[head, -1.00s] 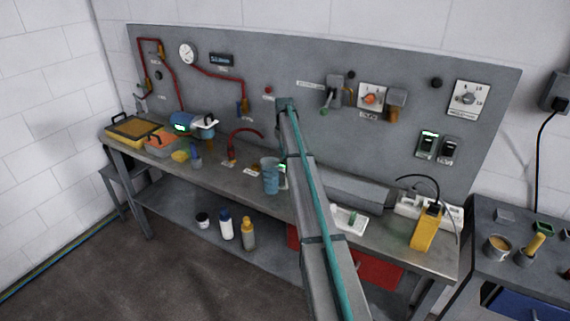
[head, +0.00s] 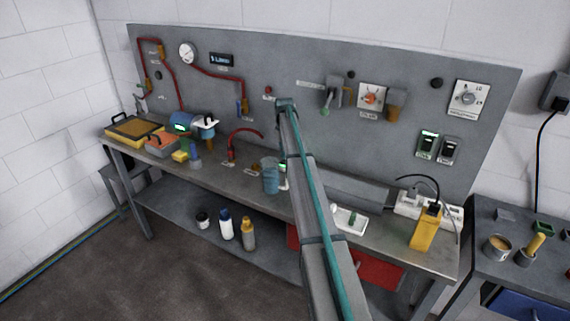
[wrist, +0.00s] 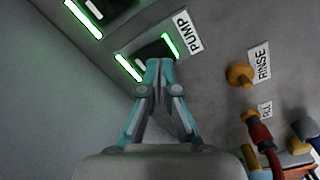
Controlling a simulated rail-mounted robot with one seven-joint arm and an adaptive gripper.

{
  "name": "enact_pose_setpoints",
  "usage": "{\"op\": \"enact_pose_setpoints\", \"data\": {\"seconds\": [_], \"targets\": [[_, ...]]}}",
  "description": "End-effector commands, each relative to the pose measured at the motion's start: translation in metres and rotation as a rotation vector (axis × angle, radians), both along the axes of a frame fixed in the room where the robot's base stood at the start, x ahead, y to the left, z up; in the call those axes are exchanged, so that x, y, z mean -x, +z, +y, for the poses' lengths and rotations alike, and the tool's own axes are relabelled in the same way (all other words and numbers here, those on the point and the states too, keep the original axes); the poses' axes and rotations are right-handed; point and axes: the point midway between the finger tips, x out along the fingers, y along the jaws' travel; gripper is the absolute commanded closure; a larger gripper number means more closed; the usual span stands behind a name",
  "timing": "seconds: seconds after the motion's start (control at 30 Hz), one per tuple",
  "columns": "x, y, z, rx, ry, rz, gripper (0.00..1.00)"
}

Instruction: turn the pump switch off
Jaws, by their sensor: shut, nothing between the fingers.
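In the wrist view the pump switch (wrist: 150,52) is a dark housing with bright green lit strips at its two ends, beside a white PUMP label (wrist: 181,33). My gripper (wrist: 158,66) is shut and empty. Its joined fingertips overlap the lower edge of the switch in the picture and hide part of its face. I cannot tell whether they touch it.
Another green-lit housing (wrist: 97,10) sits beside the pump switch. An orange knob (wrist: 240,75) with a RINSE label (wrist: 260,64) and a red tap (wrist: 260,135) are to the right.

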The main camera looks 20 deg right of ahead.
Motion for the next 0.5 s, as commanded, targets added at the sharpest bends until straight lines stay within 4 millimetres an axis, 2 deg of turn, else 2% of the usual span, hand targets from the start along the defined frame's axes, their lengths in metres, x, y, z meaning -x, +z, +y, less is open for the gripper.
{"op": "enact_pose_setpoints", "data": {"seconds": [0.5], "targets": [[-0.0001, -0.0076, 0.0, 0.0, 0.0, 0.0, 1.0]]}}
